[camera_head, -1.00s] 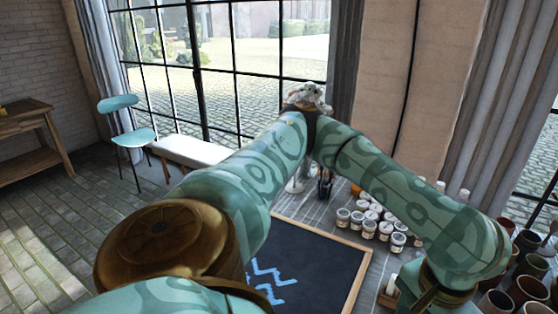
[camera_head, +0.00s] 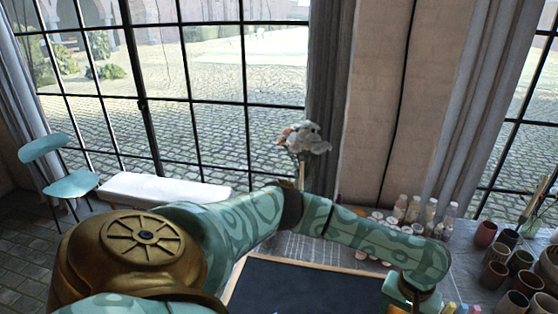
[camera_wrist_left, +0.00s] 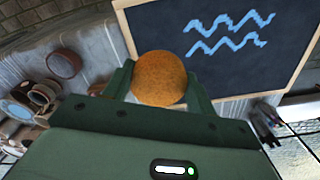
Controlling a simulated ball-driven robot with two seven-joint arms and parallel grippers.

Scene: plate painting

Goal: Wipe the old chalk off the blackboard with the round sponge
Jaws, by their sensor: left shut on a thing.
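The round orange sponge (camera_wrist_left: 159,78) sits between the two fingers of my left gripper (camera_wrist_left: 160,72) in the left wrist view, and the gripper is shut on it. The blackboard (camera_wrist_left: 163,28) has a pale wooden frame and lies beyond the sponge. Two blue zigzag chalk lines (camera_wrist_left: 228,34) are on it. I cannot tell whether the sponge touches the board. In the head view a dark part of the blackboard (camera_head: 300,285) shows at the bottom, below my left arm, and no chalk marks show there. My left fingers are outside that view. My right gripper is in neither view.
Several paint jars (camera_head: 372,228) and bottles (camera_head: 430,215) stand behind the board. Flowers (camera_head: 304,140) stand at the back. A teal chair (camera_head: 70,183) and white bench (camera_head: 165,190) are beyond.

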